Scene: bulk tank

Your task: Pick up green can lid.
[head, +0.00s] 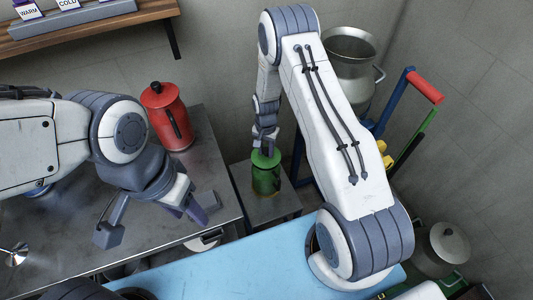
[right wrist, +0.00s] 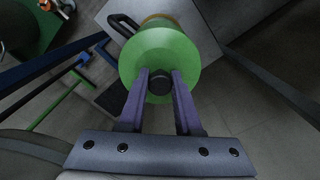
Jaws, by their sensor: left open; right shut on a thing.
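The green can (head: 266,180) stands on a small grey side table, with its green lid (head: 262,159) at its top. In the right wrist view the lid (right wrist: 146,55) is a round green disc with a black knob (right wrist: 159,83). My right gripper (right wrist: 159,82) is shut on the knob, one finger on each side; it also shows in the head view (head: 264,147) above the can. I cannot tell whether the lid is touching the can or lifted slightly. My left gripper (head: 153,222) is open and empty over the steel counter's front edge.
A red can (head: 166,115) stands on the steel counter (head: 215,165) at left. The small side table (head: 286,205) holds the green can. A large metal milk can (head: 352,55) and a blue trolley with a red handle (head: 425,86) stand at right.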

